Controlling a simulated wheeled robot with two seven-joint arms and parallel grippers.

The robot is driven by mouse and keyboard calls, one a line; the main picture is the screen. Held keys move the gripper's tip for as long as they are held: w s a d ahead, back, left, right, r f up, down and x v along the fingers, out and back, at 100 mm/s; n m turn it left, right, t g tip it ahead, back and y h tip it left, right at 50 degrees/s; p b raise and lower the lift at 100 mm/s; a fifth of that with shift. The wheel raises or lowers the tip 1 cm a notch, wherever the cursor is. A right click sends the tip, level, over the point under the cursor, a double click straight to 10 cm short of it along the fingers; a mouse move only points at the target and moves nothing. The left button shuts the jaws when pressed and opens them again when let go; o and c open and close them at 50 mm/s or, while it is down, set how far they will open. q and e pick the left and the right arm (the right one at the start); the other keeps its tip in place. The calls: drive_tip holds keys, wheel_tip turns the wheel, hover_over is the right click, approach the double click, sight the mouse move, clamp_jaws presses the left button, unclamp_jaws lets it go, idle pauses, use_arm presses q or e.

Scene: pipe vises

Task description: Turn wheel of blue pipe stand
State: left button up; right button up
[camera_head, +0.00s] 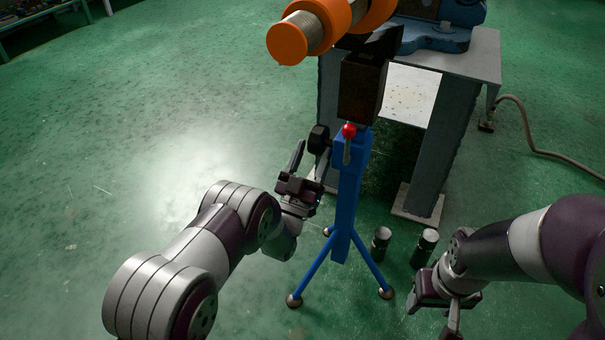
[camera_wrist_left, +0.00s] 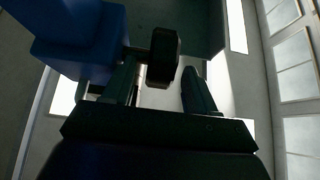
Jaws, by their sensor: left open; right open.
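The blue pipe stand (camera_head: 347,200) stands upright on three splayed legs in the head view. A red ball-tipped handle (camera_head: 349,131) is on its upper part. Its dark wheel (camera_head: 318,139) sticks out to the left near the top. My left gripper (camera_head: 311,160) is open just below and beside the wheel. In the left wrist view the wheel (camera_wrist_left: 163,57) shows between the open fingers of my left gripper (camera_wrist_left: 165,85), near their tips; contact cannot be told. The blue stand body (camera_wrist_left: 85,40) is at upper left there. My right gripper (camera_head: 448,308) is open and empty, right of the stand.
An orange and silver pipe (camera_head: 318,29) lies over the stand's dark head. A grey metal table (camera_head: 476,56) with a blue machine (camera_head: 438,38) stands behind. Two small dark cylinders (camera_head: 381,242) (camera_head: 425,247) are on the floor right of the stand. The green floor at left is clear.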

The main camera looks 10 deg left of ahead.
use_arm(q)
drive_tip(key=p+v, duration=0.1)
drive_tip(key=v, duration=0.7)
drive_tip(key=shift+s+f, duration=0.25)
drive_tip(key=shift+s, duration=0.05)
drive_tip(key=shift+a, duration=0.15)
